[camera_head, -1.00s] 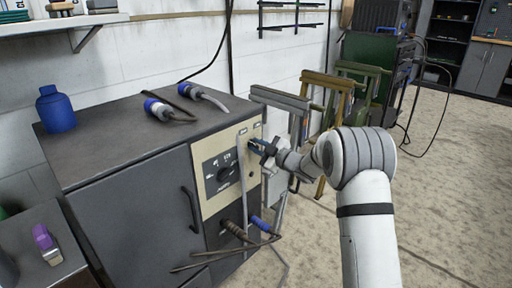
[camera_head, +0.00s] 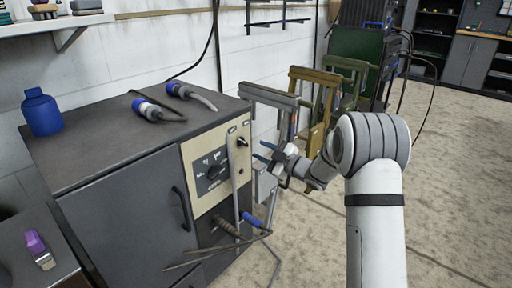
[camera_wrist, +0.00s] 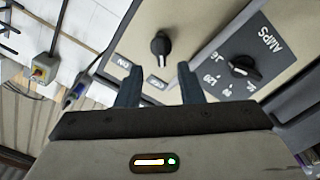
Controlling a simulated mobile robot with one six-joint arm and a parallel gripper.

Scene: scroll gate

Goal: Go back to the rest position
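My gripper (camera_head: 262,152) is in front of the right side of the welder-like machine's beige panel (camera_head: 203,198), apart from it. Its two blue-grey fingers are spread with nothing between them; the wrist view shows the same empty gap (camera_wrist: 159,82). A small black switch knob (camera_head: 241,141) sits on the upper right of the panel. A larger black dial (camera_head: 215,172) marked AMPS shows in the wrist view too (camera_wrist: 241,65).
The dark cabinet (camera_head: 125,210) carries blue plug connectors (camera_head: 147,109) and a blue bottle (camera_head: 41,112). Cables (camera_head: 225,237) hang at its lower front. Grey, tan and green frames (camera_head: 312,100) stand behind my arm. Open floor (camera_head: 455,170) lies to the right.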

